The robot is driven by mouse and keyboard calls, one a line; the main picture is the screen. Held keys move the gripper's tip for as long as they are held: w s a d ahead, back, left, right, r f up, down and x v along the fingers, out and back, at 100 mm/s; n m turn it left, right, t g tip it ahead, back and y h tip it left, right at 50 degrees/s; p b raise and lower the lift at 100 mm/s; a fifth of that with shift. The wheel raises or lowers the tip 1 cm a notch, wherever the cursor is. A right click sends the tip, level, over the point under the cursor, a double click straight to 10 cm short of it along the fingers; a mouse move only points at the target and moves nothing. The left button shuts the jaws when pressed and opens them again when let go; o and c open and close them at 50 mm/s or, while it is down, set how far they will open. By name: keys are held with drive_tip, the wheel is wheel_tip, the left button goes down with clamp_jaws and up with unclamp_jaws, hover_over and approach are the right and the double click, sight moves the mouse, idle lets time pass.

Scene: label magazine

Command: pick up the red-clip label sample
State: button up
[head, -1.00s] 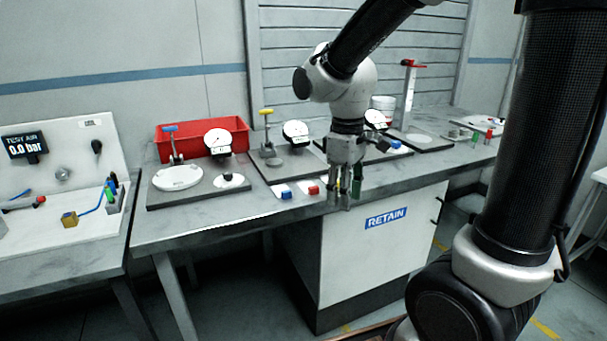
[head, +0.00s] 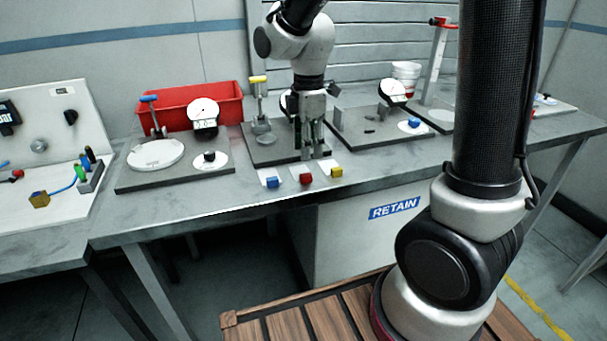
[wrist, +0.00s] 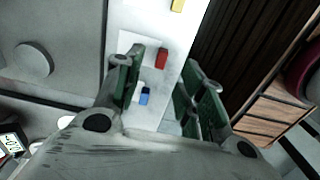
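The red-clip label sample (head: 305,178) lies at the table's front edge, between the blue-clip sample (head: 272,182) and the yellow-clip sample (head: 336,171). Each is a small coloured clip on a pale label. My gripper (head: 309,155) hangs pointing down just behind and above the red clip, with nothing in it. In the wrist view, my gripper's green-padded fingers (wrist: 165,88) stand apart. The red clip (wrist: 161,58) shows beyond and between them, apart from both. The blue clip (wrist: 144,96) also shows between the fingers, and the yellow clip (wrist: 178,5) is at the top edge.
Dial gauges on dark base plates (head: 374,130) stand behind the samples. A red bin (head: 180,106) is at the back left. A blue-topped post (head: 152,112) and a yellow-topped post (head: 258,95) rise nearby. The tabletop (head: 225,200) is bare front left.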

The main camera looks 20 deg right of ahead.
sight(306, 175)
drive_tip(key=f, duration=0.7)
drive_tip(key=shift+s+a+f, duration=0.25)
drive_tip(key=shift+a+f, duration=0.1)
drive_tip(key=c, duration=0.9)
